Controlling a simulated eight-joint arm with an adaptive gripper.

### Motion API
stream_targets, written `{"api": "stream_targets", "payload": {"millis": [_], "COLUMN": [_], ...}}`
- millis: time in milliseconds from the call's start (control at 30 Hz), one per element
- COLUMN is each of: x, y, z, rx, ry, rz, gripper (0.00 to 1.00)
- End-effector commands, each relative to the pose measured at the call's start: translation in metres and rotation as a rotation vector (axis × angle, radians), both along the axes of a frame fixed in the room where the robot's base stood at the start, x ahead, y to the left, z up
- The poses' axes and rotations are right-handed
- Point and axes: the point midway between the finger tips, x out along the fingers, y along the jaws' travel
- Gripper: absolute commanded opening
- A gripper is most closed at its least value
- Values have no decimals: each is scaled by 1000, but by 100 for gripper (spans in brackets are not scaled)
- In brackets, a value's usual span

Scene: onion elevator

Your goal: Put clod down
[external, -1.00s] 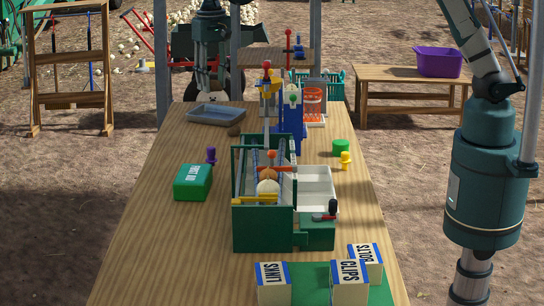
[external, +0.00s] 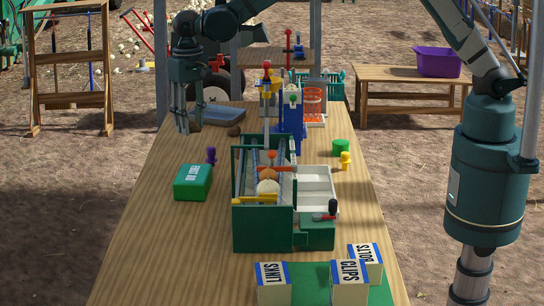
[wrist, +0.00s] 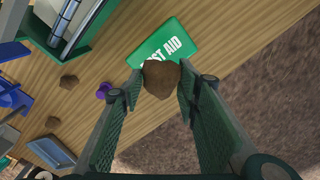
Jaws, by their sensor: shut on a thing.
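A brown clod (wrist: 161,79) is held between the fingers of my gripper (wrist: 159,76) in the wrist view. In the external view my gripper (external: 188,128) hangs over the table's left edge, left of the blue-grey tray (external: 229,119). The held clod cannot be made out there. Another brown lump (external: 234,131) lies on the wooden table just in front of the tray. The wrist view shows two brown lumps on the table, one nearer the elevator (wrist: 69,81) and one nearer the tray (wrist: 46,123).
A green first aid box (external: 192,183) and a purple peg (external: 211,156) stand on the table in front of my gripper. The green elevator frame (external: 262,225) fills the middle. Bare ground lies beyond the left edge. The table's front left is clear.

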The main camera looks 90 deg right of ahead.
Motion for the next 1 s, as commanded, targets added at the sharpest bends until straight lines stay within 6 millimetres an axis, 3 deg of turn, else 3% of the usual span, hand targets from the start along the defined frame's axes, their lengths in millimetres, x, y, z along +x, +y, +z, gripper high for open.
{"api": "stream_targets", "payload": {"millis": [200,733,1000], "x": [0,0,0], "y": [0,0,0], "z": [-26,-34,-67], "rx": [0,0,0], "ry": [0,0,0], "rz": [0,0,0], "gripper": [10,10,10]}}
